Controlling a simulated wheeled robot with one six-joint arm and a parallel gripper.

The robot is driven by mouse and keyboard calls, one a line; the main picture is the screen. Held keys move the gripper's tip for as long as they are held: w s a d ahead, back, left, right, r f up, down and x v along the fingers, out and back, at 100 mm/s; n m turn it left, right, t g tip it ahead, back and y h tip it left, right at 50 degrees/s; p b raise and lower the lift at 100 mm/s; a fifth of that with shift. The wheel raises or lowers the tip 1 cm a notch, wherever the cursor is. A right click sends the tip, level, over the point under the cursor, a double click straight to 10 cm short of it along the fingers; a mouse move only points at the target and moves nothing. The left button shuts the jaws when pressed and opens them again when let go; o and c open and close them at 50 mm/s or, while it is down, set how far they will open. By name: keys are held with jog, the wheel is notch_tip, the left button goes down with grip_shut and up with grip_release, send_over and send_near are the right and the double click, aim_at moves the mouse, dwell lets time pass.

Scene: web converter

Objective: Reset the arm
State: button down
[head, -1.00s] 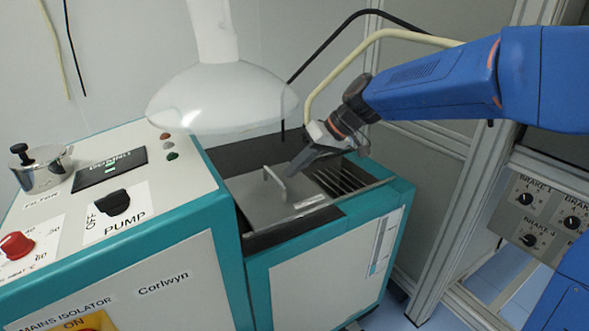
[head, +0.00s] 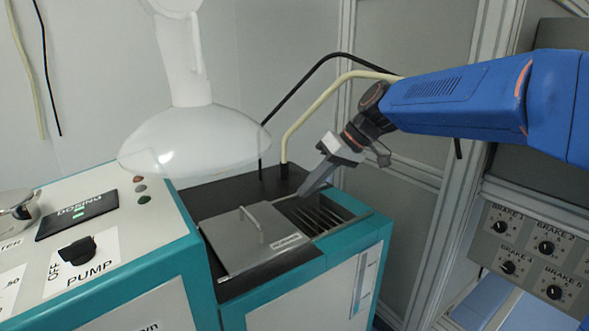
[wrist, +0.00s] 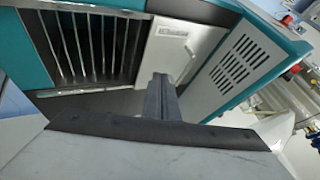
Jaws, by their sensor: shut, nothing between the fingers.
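My gripper (head: 304,190) is shut and empty, angled down to the left on the end of my blue arm. In the head view its tips show just above the rear edge of the slotted opening, to the right of the lid's handle and apart from it. In the wrist view the closed fingers (wrist: 160,97) stand together in the middle. The flat metal lid (head: 235,250) with its upright handle (head: 252,224) lies over the left part of the opening. Part of the lid (wrist: 160,60) and its label show in the wrist view.
The slotted opening (head: 322,214) is uncovered at the right. A translucent hood (head: 190,135) hangs to the left of my gripper. Black and cream hoses (head: 300,118) rise behind it. A framed cabinet wall (head: 395,180) and the brake panel (head: 535,250) stand to the right.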

jog(key=s+d+f+m+t+h, duration=0.1)
jog(key=s+d+f+m+h, duration=0.1)
jog(key=s+d+f, duration=0.3)
jog(key=s+d+f+m+t+h, duration=0.1)
jog(key=s+d+f+m+h, duration=0.2)
jog(key=s+d, duration=0.9)
jog(key=s+d+f+m+t+h, duration=0.1)
jog(key=s+d+f+m+h, duration=0.1)
jog(key=s+d+f, duration=0.4)
jog(key=s+d, duration=0.2)
jog(key=s, duration=0.1)
jog(key=shift+s+d+f+m+t+h, duration=0.15)
jog(key=shift+s+f+m+t+h, duration=0.15)
jog(key=shift+f+m+t, duration=0.1)
